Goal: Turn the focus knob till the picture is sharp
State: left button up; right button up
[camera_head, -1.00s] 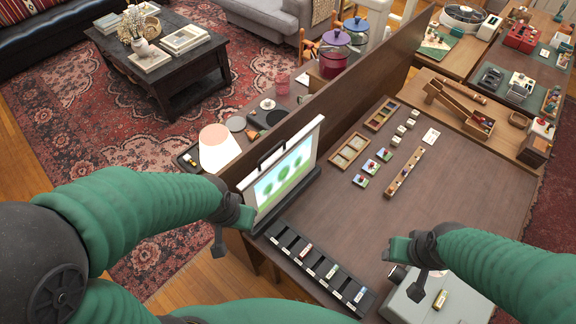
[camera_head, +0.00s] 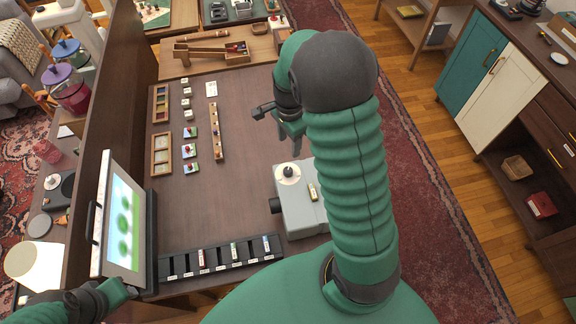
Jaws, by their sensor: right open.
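A grey projector (camera_head: 300,212) stands on the brown table, its dark lens (camera_head: 275,205) facing left toward the screen. A round cream dial with a dark knob (camera_head: 288,172) sits on its far end, and a small labelled slide (camera_head: 312,192) lies on top. The screen (camera_head: 122,225) at the left shows blurred green blobs on a pale ground. My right gripper (camera_head: 284,132) is open and empty, above the table beyond the dial and apart from it. My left gripper (camera_head: 118,296) is at the lower left by the screen's foot; its jaws are unclear.
A black slide rack (camera_head: 222,256) lies along the table's near edge. Small picture tiles (camera_head: 190,150), wooden trays (camera_head: 162,152) and a long wooden strip (camera_head: 216,130) lie farther back. A wooden partition (camera_head: 110,95) borders the left side. The table between strip and projector is clear.

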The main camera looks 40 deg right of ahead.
aim_at(288, 170)
notch_tip(288, 170, down, 14)
jog(key=shift+a+r+p, duration=0.1)
jog(key=shift+p, duration=0.4)
jog(key=shift+f, duration=0.4)
jog(key=shift+a, duration=0.1)
jog(key=shift+a+r, duration=0.1)
jog(key=shift+a, duration=0.05)
jog(key=c, duration=0.4)
grip_shut()
